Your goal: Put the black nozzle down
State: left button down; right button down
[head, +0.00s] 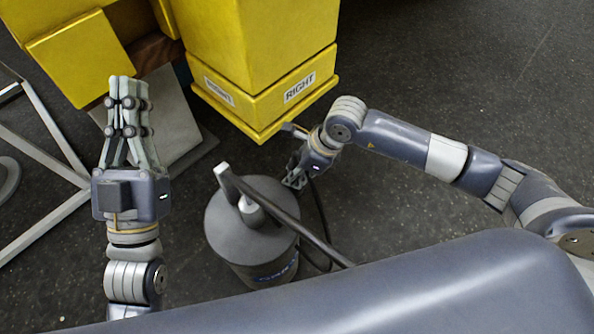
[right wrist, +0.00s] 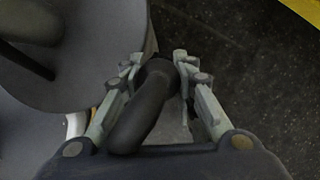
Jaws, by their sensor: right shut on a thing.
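The black nozzle (right wrist: 145,108) lies between the fingers of my right gripper (right wrist: 163,72) in the right wrist view. That gripper is shut on it. In the head view my right gripper (head: 294,181) hangs just right of and above a dark grey drum (head: 225,228) with a handle on top. The nozzle cannot be made out there. My left gripper (head: 128,82) points up the picture at the left, with nothing visible in it. Its fingers look close together, but whether they touch is unclear.
Large yellow blocks (head: 262,45) stand at the back, one labelled RIGHT, close to my right wrist. A grey plate (head: 180,125) and a pale metal frame (head: 40,150) are at the left. A black hose (head: 322,215) runs beside the drum. Dark floor (head: 450,75) is clear at right.

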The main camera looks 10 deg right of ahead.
jog(key=shift+f, duration=0.2)
jog(key=shift+s+f+b, duration=0.1)
jog(key=shift+f+b, duration=0.1)
jog(key=shift+b, duration=0.1)
jog(key=c, duration=1.3)
grip_release()
pick_arm(q)
jog(key=shift+s+a+r+t+h, duration=0.1)
jog(key=shift+s+r+t+h, duration=0.3)
jog(key=shift+s+r+t, duration=0.5)
pick_arm(e)
jog(key=shift+f, duration=0.1)
pick_arm(q)
jog(key=shift+r, duration=0.2)
